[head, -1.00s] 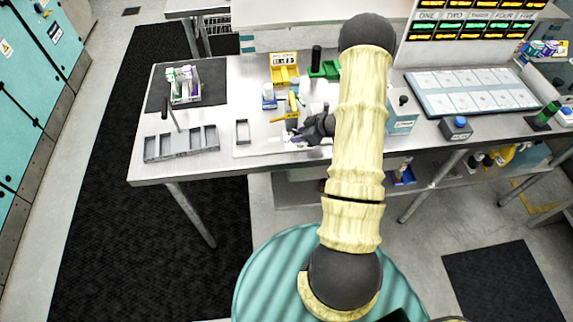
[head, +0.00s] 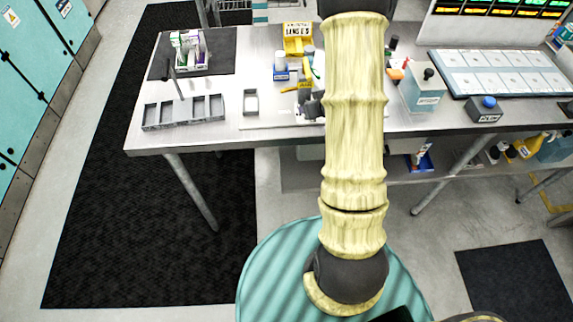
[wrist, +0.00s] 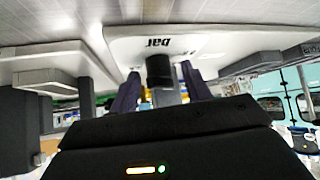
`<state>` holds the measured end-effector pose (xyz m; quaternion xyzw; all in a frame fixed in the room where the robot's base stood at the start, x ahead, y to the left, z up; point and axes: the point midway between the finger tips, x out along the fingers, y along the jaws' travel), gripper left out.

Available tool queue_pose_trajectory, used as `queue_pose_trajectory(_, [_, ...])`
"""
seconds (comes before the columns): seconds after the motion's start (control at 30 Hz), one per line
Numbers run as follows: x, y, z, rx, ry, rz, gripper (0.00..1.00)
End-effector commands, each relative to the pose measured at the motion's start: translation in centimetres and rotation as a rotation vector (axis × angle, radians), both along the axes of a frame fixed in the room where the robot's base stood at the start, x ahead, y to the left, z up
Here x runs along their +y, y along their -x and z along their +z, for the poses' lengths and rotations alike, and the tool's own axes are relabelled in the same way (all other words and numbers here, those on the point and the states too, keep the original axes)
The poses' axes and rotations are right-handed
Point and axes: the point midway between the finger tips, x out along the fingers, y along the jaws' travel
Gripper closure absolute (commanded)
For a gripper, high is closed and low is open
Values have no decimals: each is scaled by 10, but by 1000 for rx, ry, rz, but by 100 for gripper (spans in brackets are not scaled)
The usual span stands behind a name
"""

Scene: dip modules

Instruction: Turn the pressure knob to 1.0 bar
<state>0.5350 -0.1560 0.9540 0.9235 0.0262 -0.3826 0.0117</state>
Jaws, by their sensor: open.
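In the wrist view a dark round knob (wrist: 159,70) stands out from a pale panel (wrist: 205,45) that bears the word "bar", seen upside down. My gripper (wrist: 160,74) is open, with one dark finger on each side of the knob. I cannot tell whether the fingers touch it. No scale or pointer reading is legible. In the head view my gripper (head: 311,106) is a dark shape at the white plate (head: 262,122) near the bench's front edge. My arm hides much of that spot, and the knob cannot be made out there.
A grey compartment tray (head: 183,112) and a small open box (head: 251,102) stand left of my gripper. A yellow holder (head: 298,40) and blue-white bottles (head: 281,70) stand behind it. A pale teal box (head: 424,92) stands to the right.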

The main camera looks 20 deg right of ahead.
Motion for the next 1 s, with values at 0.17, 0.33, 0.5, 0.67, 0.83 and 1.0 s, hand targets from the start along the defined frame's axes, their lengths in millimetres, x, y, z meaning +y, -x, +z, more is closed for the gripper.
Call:
queue_pose_trajectory(0.17, [4,0,-2,1,1,-105,52])
queue_pose_trajectory(0.33, [4,0,-1,2,0,-202,52])
queue_pose_trajectory(0.5, [4,8,9,-3,-2,-256,52])
queue_pose_trajectory(0.67, [7,24,24,-3,-2,-254,52])
queue_pose_trajectory(0.83, [11,40,41,-3,-2,-252,52])
queue_pose_trajectory(1.0, [14,56,58,-4,-2,-252,52])
